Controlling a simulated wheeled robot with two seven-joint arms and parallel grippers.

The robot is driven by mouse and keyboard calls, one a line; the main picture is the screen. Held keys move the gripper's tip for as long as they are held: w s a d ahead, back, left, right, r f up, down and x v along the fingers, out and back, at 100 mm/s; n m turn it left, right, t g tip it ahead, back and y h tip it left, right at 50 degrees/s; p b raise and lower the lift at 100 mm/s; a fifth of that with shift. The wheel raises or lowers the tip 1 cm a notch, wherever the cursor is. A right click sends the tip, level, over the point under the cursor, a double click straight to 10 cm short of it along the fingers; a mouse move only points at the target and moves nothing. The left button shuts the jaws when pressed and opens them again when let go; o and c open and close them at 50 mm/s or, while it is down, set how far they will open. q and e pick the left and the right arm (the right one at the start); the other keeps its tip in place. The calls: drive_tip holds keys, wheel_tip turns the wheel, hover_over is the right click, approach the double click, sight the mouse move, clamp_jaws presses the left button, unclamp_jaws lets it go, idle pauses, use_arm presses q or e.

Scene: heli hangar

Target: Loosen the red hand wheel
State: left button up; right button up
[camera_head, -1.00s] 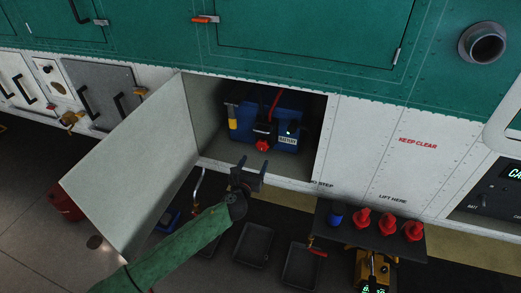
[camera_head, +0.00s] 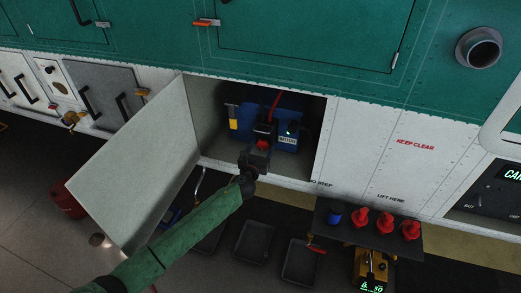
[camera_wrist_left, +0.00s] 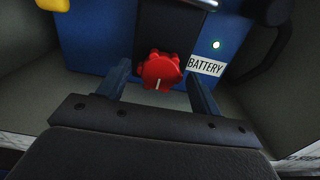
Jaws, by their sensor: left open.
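The red hand wheel (camera_head: 263,145) is on the front of the blue battery (camera_head: 289,112) in the open bay. In the left wrist view the wheel (camera_wrist_left: 160,69) is a lobed red knob with a white mark pointing down. My left gripper (camera_head: 258,155) is just in front of the wheel and partly covers it in the head view. In the left wrist view its two fingers (camera_wrist_left: 160,82) stand apart, one on each side of the wheel, with gaps showing. I cannot tell how far the fingertips reach along the wheel. My right gripper is not in view.
The open bay door (camera_head: 140,165) stands to the left of my arm. A red cable (camera_head: 275,103) runs down to the battery. A shelf (camera_head: 335,234) with a blue item and several red items is at lower right. Grey trays (camera_head: 300,262) lie below.

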use_arm(q)
drive_tip(key=c, duration=1)
